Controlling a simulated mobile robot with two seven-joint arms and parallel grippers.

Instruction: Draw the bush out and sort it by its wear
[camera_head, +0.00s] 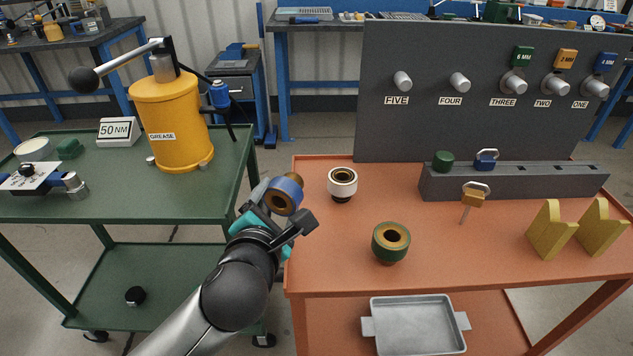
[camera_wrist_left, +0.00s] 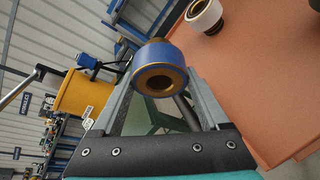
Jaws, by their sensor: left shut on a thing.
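My left gripper (camera_head: 283,208) is shut on a blue-collared coupler (camera_head: 286,190) with a brass-coloured inner ring and a dark bore. It holds it above the left edge of the orange table (camera_head: 330,260), beside the green cart. In the left wrist view the blue coupler (camera_wrist_left: 160,58) sits between the two fingers, its bore facing the camera. A white-collared coupler (camera_head: 342,182) and a green-collared coupler (camera_head: 390,240) stand on the orange table, apart from the gripper. I cannot tell the wear of any bush. My right gripper is not in view.
A grey panel (camera_head: 450,130) carries pegs labelled ONE to FIVE, with coloured MM tags above three. A metal tray (camera_head: 417,325) lies below. A yellow grease can (camera_head: 172,120) is left.

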